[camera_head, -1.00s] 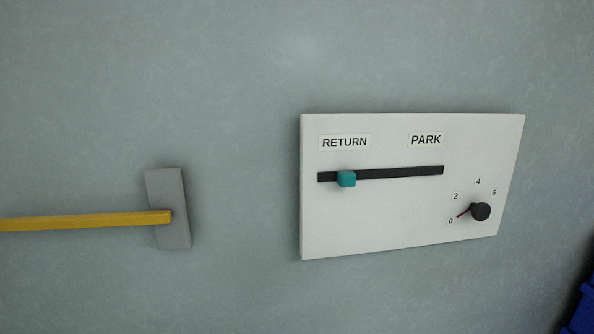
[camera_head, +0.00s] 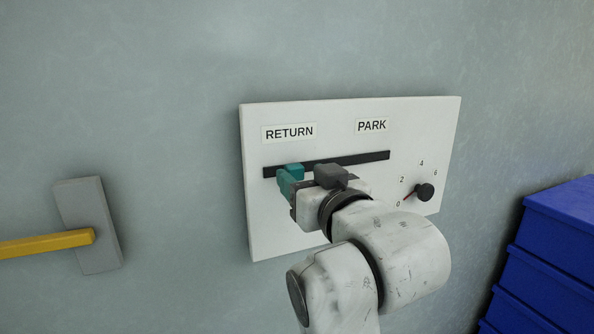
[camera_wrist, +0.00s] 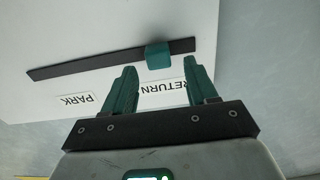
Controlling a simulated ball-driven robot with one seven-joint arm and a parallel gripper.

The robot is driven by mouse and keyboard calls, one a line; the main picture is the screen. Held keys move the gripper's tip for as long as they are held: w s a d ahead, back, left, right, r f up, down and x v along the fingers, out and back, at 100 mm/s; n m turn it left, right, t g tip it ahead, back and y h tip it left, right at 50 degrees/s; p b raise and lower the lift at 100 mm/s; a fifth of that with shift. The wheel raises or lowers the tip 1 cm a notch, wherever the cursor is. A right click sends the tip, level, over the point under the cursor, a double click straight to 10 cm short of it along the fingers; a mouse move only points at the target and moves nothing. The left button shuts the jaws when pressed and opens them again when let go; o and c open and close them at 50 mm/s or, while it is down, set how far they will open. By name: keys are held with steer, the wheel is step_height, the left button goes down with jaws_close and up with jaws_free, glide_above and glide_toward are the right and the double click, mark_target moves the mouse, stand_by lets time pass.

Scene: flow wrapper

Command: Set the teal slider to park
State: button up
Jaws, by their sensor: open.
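The teal slider (camera_head: 295,170) is a small block on a dark horizontal slot (camera_head: 350,159) in a white panel (camera_head: 440,125). It sits toward the slot's left end, below the RETURN label (camera_head: 289,132); the PARK label (camera_head: 372,126) is above the right part. My gripper (camera_wrist: 160,66) is open, with its teal fingers at the panel. In the wrist view, which shows the panel upside down, the slider (camera_wrist: 158,55) appears between the fingertips with gaps on both sides. I cannot tell the remaining depth. In the head view my wrist partly covers the panel.
A dark knob (camera_head: 425,192) with a red pointer near 0 is at the panel's lower right. A yellow bar (camera_head: 45,243) on a grey wall plate (camera_head: 95,215) is at the left. Stacked blue bins (camera_head: 555,260) stand at the right. The wall between bar and panel is clear.

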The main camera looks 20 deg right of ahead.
mark_target(297, 172)
steer(key=shift+w, duration=1.5)
jaws_close()
